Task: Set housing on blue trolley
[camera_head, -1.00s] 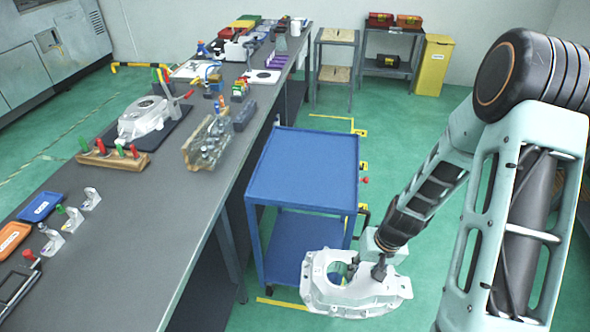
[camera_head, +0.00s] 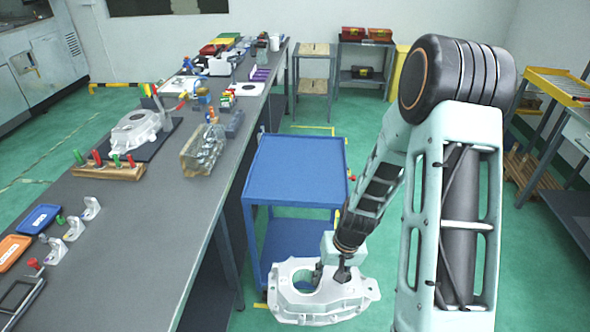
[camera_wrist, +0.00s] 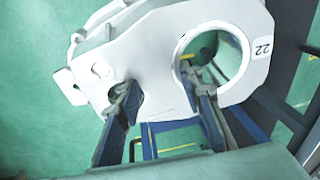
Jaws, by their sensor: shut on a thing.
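The housing is a pale aluminium casting (camera_head: 312,302) with a large round opening. My gripper (camera_head: 331,275) is shut on it and holds it in front of the blue trolley (camera_head: 295,170), below the level of its top shelf. In the wrist view the housing (camera_wrist: 165,50) shows the number 22 beside its round opening. My gripper's fingers (camera_wrist: 165,105) reach to it, one into the big opening and one at a smaller notch. The trolley's top shelf is empty. Part of the lower shelf is hidden behind the housing and my arm.
A long grey workbench (camera_head: 130,245) stands left of the trolley, with another casting (camera_head: 135,132), a metal block (camera_head: 203,150) and several small brackets on it. A shelf rack (camera_head: 362,70) is at the back. Green floor lies right of the trolley.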

